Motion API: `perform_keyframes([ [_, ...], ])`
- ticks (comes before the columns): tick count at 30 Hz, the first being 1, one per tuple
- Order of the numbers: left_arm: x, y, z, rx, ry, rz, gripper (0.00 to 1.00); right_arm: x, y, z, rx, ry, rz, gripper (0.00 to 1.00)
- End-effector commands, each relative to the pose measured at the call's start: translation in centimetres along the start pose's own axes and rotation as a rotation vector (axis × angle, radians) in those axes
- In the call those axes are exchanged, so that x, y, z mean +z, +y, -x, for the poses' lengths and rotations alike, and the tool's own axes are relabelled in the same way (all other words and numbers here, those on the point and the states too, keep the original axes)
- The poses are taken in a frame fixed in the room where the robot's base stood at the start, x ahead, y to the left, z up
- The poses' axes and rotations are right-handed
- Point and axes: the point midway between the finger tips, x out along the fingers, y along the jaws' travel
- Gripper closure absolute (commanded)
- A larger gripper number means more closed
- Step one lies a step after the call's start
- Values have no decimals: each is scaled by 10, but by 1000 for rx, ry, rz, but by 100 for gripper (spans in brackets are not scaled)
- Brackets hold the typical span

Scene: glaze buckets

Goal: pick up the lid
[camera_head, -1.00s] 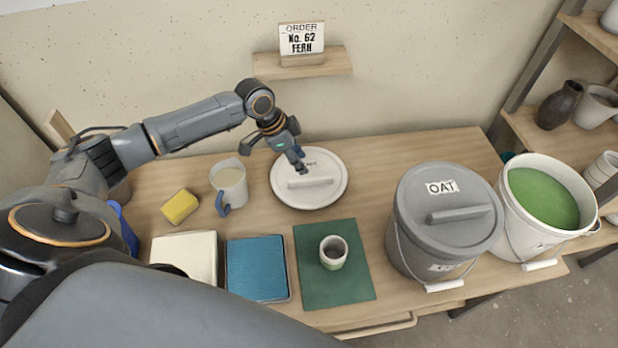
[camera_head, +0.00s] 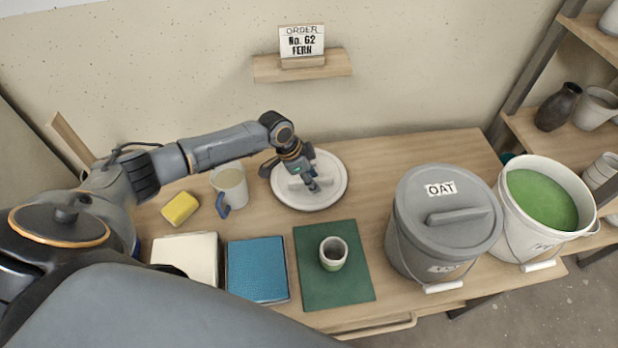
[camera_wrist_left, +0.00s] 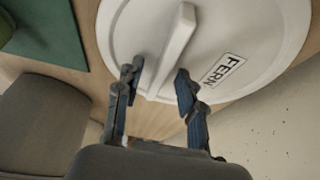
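The white round lid (camera_head: 327,169) lies flat on the table near the wall. Its raised bar handle and a label reading FERN show in the left wrist view (camera_wrist_left: 262,35). My left gripper (camera_head: 312,186) is over the lid, at its handle, and hides part of it. In the left wrist view its two fingers (camera_wrist_left: 158,82) stand apart, one on each side of the near end of the handle, with gaps visible. My right gripper is not in view.
A grey bucket (camera_head: 415,240) with a lid marked OAT stands right of the lid, beside an open white bucket (camera_head: 515,235) of green glaze. A cream pitcher (camera_head: 230,187), yellow sponge (camera_head: 180,208) and green mat (camera_head: 310,285) with a small cup (camera_head: 334,254) are nearby.

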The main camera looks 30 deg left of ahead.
Motion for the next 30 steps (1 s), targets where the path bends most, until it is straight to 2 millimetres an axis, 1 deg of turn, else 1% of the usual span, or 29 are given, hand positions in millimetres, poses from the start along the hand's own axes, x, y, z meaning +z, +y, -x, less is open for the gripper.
perform_keyframes([
  [8, 1, 0, -2, 0, 0, 0, 61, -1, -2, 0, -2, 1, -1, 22],
  [9, 1, 0, -2, 0, 0, 0, 63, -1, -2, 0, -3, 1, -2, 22],
  [11, 1, 0, -2, 0, -1, 0, 76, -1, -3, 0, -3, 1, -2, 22],
  [12, 1, 0, -2, 0, -1, 0, 84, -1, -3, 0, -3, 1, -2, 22],
  [14, 1, 0, -2, 0, -1, 0, 96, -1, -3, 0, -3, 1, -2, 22],
  [15, 1, 0, -2, 0, -1, 0, 100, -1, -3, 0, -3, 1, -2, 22],
  [25, 1, 0, -1, 0, -1, 1, 100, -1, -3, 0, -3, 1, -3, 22],
  [30, -2, 0, 6, 0, 0, 1, 100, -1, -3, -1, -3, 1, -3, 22],
])
